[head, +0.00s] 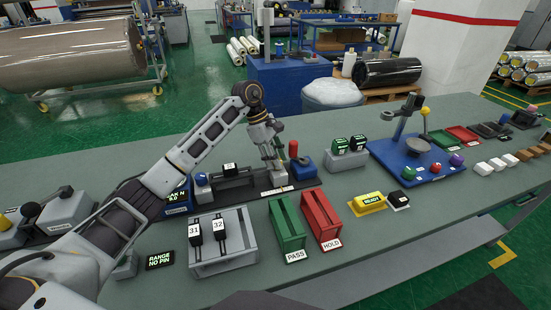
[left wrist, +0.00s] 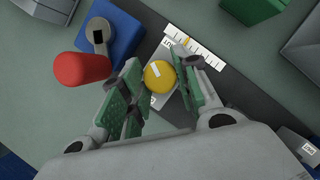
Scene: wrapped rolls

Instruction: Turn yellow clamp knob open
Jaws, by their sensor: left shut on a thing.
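The yellow clamp knob (left wrist: 158,75) shows in the left wrist view as a round yellow cap with a pale mark, on a grey block. My left gripper (head: 274,158) reaches down over the dark fixture base (head: 235,198) in the head view. In the left wrist view its green-padded fingers stand on both sides of the knob, shut on it. The gripper hides the knob in the head view. A white scale strip (left wrist: 195,46) with a yellow pointer lies just beyond the knob. My right gripper is not in view.
A red-handled lever (left wrist: 82,69) on a blue block (left wrist: 115,35) stands close beside the left gripper. Green PASS (head: 287,226) and red HOLD (head: 320,219) trays stand in front. A display (head: 160,260) reads "RANGE NO PIN". The table's front right is fairly clear.

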